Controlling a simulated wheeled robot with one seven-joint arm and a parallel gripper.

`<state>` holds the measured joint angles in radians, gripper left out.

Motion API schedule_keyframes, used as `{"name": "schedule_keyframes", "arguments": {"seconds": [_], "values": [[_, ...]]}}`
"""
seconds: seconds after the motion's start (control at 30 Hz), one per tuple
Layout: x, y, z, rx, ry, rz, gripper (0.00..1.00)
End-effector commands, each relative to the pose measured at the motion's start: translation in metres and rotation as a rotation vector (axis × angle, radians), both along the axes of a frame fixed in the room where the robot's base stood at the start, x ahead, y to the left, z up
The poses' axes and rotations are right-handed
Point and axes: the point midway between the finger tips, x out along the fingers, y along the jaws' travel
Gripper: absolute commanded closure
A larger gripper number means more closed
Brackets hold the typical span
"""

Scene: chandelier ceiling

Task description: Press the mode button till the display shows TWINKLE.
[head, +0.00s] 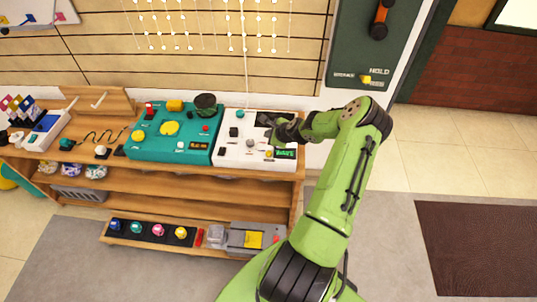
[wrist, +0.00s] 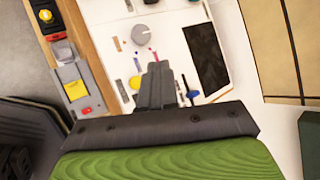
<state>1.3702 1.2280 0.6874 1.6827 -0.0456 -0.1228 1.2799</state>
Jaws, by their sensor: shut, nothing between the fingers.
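The white control panel (head: 226,150) lies at the right end of the wooden bench. It carries a teal button (head: 240,114), a black switch (head: 233,131), a grey knob (head: 249,142), a yellow button (head: 269,153) and a small green-lit display (head: 285,153). A dark screen (head: 264,118) is at its back edge and also shows in the wrist view (wrist: 205,55). I cannot read the display's text or tell which control is the mode button. My gripper (head: 271,126) is shut and empty over the panel's right part. In the wrist view its fingertips (wrist: 158,68) hide part of the panel; contact is unclear.
A teal control box (head: 147,150) stands left of the panel. A lower shelf holds a row of coloured buttons (head: 158,230) and a grey box with a yellow top (head: 253,239). A string of lights hangs behind the panel. Open floor lies to the right.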

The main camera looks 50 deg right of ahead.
Motion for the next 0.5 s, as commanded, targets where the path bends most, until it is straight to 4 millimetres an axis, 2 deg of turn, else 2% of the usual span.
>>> {"name": "schedule_keyframes", "arguments": {"seconds": [0.03,0.3,0.5], "values": [[0.0,0.0,-0.013,0.001,0.0,-0.001,1.0],[0.0,0.0,-0.055,0.001,0.001,-0.002,1.0],[0.0,0.0,-0.074,-0.001,0.001,0.0,1.0]]}}
